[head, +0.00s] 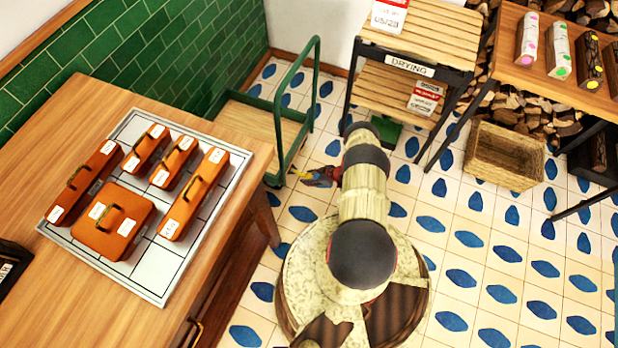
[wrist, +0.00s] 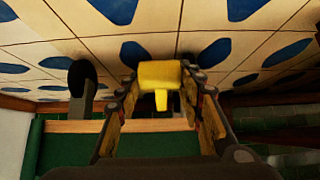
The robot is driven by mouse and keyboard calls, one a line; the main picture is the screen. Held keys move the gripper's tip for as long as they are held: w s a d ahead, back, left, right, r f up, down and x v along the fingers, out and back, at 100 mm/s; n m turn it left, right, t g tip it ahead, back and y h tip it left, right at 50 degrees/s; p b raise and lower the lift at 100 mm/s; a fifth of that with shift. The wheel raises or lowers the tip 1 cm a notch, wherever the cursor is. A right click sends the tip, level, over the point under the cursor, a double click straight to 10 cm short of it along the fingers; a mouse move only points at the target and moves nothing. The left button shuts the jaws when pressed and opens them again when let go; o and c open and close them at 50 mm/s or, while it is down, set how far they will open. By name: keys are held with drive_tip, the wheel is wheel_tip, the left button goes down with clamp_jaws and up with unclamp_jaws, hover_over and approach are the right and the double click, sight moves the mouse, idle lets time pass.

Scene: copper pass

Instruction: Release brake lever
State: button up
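The brake lever is a small yellow block with a short stem, and it shows in the wrist view (wrist: 160,77) at the low corner of the green cart (head: 283,120). In the head view, a yellow bit (head: 298,172) shows beside the cart's lower right corner, close to my gripper (head: 316,177). In the wrist view, the two fingers of my gripper (wrist: 160,98) are spread, one on each side of the yellow lever, near its edges. Whether either finger touches it cannot be told. Nothing is visibly held.
A dark wheel (wrist: 84,78) shows left of the lever in the wrist view. The wooden workbench (head: 100,250) is at left, with orange cases on a white board. The slatted drying rack (head: 425,35) stands behind, and a wicker basket (head: 505,155) farther right.

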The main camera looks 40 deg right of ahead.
clamp_jaws()
idle(0.3)
